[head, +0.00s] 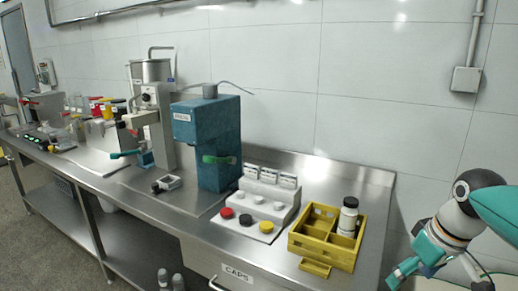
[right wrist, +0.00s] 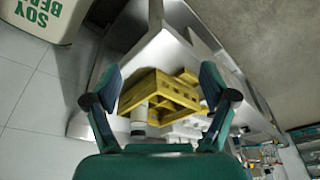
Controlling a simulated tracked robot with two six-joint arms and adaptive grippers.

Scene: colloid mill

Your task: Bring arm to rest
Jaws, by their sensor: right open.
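My right gripper (head: 408,272) is at the lower right of the head view, to the right of the steel bench's end and apart from it. In the right wrist view its two green fingers (right wrist: 160,88) are spread apart with nothing between them close by. The wrist camera looks toward the yellow crate (right wrist: 128,98) on the bench, some way beyond the fingers. My left gripper is in neither view.
The steel bench (head: 375,195) carries a yellow divided crate (head: 335,258) with a black-capped bottle (head: 347,216), a cap stand (head: 268,192) and a blue machine (head: 208,140). A wall box (head: 466,79) is above right.

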